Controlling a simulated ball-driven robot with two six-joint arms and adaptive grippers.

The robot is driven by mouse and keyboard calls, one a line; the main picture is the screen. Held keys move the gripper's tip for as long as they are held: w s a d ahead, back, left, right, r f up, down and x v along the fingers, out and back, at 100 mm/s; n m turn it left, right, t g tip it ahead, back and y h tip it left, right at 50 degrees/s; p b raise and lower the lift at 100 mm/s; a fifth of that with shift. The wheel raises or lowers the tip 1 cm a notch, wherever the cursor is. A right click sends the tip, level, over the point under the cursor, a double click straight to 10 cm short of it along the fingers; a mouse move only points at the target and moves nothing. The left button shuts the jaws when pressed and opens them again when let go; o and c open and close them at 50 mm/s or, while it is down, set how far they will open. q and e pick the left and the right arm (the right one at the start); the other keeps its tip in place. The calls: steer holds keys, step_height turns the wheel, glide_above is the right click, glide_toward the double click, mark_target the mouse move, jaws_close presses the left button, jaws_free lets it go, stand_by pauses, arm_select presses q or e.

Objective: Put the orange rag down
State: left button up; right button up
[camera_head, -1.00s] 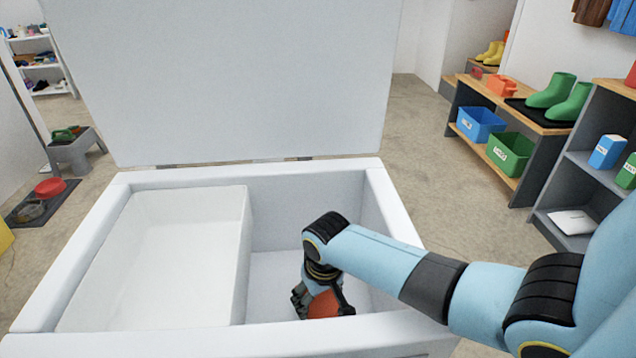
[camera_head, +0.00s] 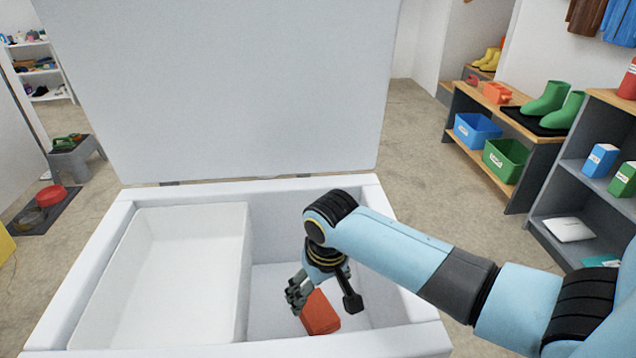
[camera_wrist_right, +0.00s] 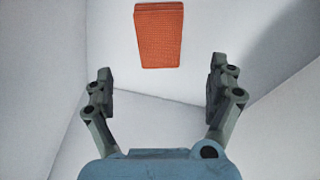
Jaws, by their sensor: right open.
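The orange rag (camera_head: 320,314) is a folded block lying on the floor of the right compartment of a white chest (camera_head: 385,345). It also shows in the right wrist view (camera_wrist_right: 159,36), beyond the fingertips and apart from them. My right gripper (camera_head: 324,300) reaches down into that compartment, just above the rag. Its fingers are spread wide with nothing between them, as the right wrist view (camera_wrist_right: 158,85) shows. My left gripper is in no view.
A white inner bin (camera_head: 185,275) fills the chest's left side. The raised lid (camera_head: 225,90) stands behind. Chest walls surround my right gripper closely. A bench with green boots (camera_head: 545,98) and a grey shelf (camera_head: 570,195) stand to the right, beyond open floor.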

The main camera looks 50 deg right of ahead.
steer(key=r, duration=0.2)
steer(key=shift+s+r, duration=0.2)
steer(key=shift+r, duration=0.1)
stand_by(0.3)
